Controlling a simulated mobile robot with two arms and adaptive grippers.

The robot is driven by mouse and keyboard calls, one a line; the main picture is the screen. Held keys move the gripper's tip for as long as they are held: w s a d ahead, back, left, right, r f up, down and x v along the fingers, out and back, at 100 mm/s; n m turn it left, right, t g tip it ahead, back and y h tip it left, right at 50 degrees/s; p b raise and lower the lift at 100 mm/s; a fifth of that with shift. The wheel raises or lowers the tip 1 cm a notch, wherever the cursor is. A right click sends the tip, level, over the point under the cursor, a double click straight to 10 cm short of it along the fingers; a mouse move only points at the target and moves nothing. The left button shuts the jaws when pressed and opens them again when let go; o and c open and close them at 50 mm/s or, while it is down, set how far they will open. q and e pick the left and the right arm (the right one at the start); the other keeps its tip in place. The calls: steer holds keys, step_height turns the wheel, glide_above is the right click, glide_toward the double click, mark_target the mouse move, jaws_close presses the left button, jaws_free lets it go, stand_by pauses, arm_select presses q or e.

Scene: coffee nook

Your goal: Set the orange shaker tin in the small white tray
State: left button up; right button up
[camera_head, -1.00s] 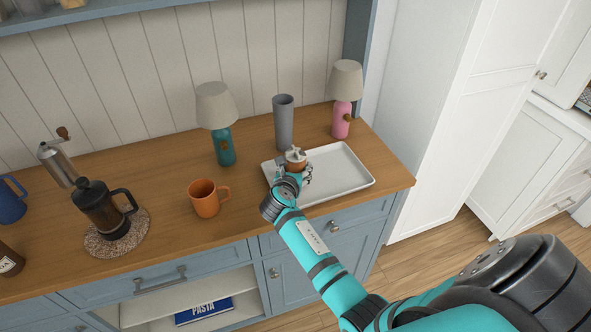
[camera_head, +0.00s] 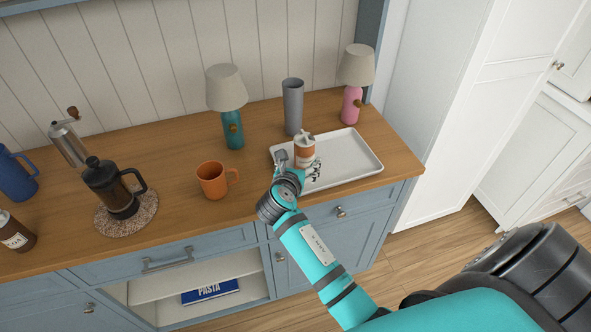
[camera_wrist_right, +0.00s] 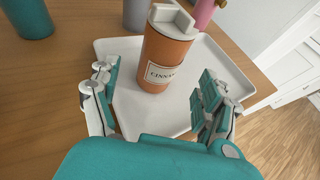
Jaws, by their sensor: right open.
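The orange shaker tin (camera_head: 304,155), with a white top and a label reading "CINNA…", stands upright in the small white tray (camera_head: 352,160), toward its left side. It also shows in the right wrist view (camera_wrist_right: 168,55), with tray surface around its base. My right gripper (camera_head: 298,166) is open, with one finger on each side of the tin. In the right wrist view there is a clear gap between the tin and both fingers (camera_wrist_right: 158,88). My left gripper is not in view.
A grey cylinder (camera_head: 293,105) stands just behind the tray, between a teal lamp (camera_head: 232,130) and a pink lamp (camera_head: 352,105). An orange mug (camera_head: 212,182) is left of the gripper. A French press (camera_head: 112,190) stands further left. The tray's right part is bare.

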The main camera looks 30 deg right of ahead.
steer(key=shift+v, duration=2.3)
